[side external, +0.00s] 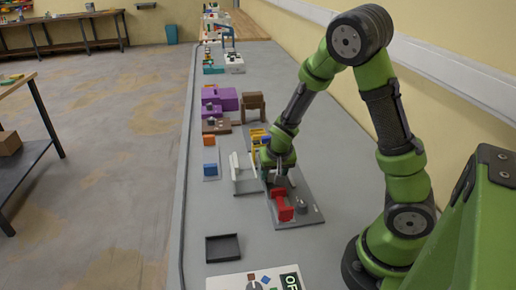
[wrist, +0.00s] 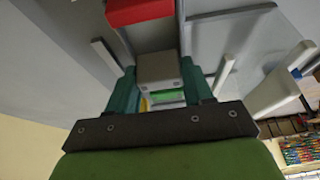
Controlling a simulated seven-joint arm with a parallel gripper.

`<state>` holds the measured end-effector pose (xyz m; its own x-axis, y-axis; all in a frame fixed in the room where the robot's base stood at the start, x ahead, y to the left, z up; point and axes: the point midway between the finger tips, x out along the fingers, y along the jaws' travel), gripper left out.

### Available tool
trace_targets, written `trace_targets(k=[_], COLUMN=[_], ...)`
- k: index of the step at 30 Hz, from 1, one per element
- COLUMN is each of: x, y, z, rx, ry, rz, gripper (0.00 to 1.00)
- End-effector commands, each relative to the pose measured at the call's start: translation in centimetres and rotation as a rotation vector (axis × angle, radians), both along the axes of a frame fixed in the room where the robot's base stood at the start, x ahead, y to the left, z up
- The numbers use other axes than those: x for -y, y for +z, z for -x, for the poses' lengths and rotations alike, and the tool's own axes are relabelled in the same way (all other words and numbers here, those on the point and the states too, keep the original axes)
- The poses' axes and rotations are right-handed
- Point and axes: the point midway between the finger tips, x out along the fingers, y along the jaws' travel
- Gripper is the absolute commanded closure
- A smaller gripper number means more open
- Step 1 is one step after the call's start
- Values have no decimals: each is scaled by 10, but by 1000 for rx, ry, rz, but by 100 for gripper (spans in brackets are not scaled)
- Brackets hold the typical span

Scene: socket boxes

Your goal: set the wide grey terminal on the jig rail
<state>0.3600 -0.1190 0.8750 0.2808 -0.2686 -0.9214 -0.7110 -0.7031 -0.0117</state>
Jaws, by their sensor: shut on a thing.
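My gripper (side external: 278,178) is low over the grey jig plate (side external: 308,211). In the wrist view its two teal fingers (wrist: 158,82) are shut on a grey block, the wide grey terminal (wrist: 158,68). In the side view the terminal is mostly hidden by the fingers. A red block (side external: 281,206) stands on the plate just in front of the gripper; it also shows at the top of the wrist view (wrist: 141,10). I cannot tell whether the terminal touches the rail under it.
White upright pieces (side external: 236,166) stand on a plate left of my gripper. Yellow and blue parts (side external: 260,137) are behind it. A dark empty tray (side external: 223,248) lies nearer the camera. A blue block (side external: 210,169) and purple boxes (side external: 220,98) stand further left and back.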

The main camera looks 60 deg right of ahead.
Motion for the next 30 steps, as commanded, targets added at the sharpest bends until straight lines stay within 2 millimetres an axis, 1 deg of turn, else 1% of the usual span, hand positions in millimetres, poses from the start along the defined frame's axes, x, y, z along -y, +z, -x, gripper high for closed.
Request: trace_targets(k=[1,30], x=[-3,-3], y=[-9,-15], z=[2,4], rx=[-11,-14], ry=[6,4], rz=[0,-1], gripper=[79,78])
